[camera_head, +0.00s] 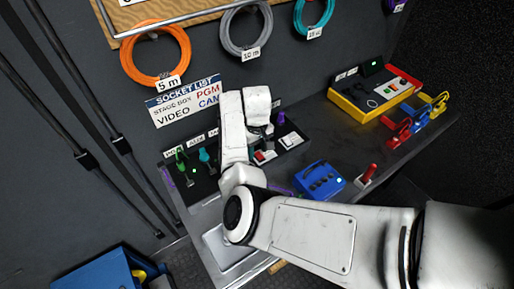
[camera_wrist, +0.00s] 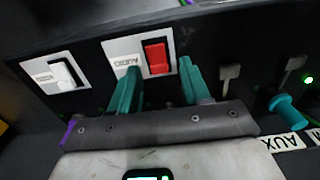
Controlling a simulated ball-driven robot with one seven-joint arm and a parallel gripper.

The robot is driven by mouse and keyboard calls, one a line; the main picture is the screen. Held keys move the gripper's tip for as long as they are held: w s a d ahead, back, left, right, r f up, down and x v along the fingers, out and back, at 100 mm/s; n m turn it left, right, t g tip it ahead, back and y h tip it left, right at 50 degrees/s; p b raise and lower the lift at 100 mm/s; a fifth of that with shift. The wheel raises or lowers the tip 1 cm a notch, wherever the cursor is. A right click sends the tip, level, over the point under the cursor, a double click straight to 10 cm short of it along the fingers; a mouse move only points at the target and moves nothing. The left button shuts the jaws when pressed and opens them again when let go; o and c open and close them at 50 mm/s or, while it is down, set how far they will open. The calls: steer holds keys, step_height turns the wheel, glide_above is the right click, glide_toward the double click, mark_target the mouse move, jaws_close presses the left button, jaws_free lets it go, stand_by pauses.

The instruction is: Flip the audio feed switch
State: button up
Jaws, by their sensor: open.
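The audio switch is a red rocker (camera_wrist: 157,57) on a white plate with an upside-down AUDIO label (camera_wrist: 125,62) in the wrist view. It also shows as a small red rocker (camera_head: 263,156) on the dark panel in the head view. My gripper (camera_wrist: 160,66) is open, with its teal fingers pointing at the panel. The left finger overlaps the lower part of the AUDIO plate. I cannot tell whether either finger touches the panel. In the head view my arm hides part of the panel.
A white rocker (camera_wrist: 62,73) sits on the plate to the left. Grey levers (camera_wrist: 229,76) and a teal plug (camera_wrist: 285,108) are to the right. A blue box (camera_head: 320,180), a red-handled lever (camera_head: 368,174) and a yellow-edged console (camera_head: 375,92) stand on the bench.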

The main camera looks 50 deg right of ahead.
jaws_close()
steer(key=shift+r, duration=0.1)
steer(key=shift+s+t+p, duration=0.3)
steer(key=shift+t+p, duration=0.3)
steer(key=shift+p, duration=0.15)
steer(key=shift+s+a+t+h, duration=0.1)
steer(key=shift+s+t+h, duration=0.05)
steer(key=shift+t+h, duration=0.3)
steer(key=shift+t, duration=0.75)
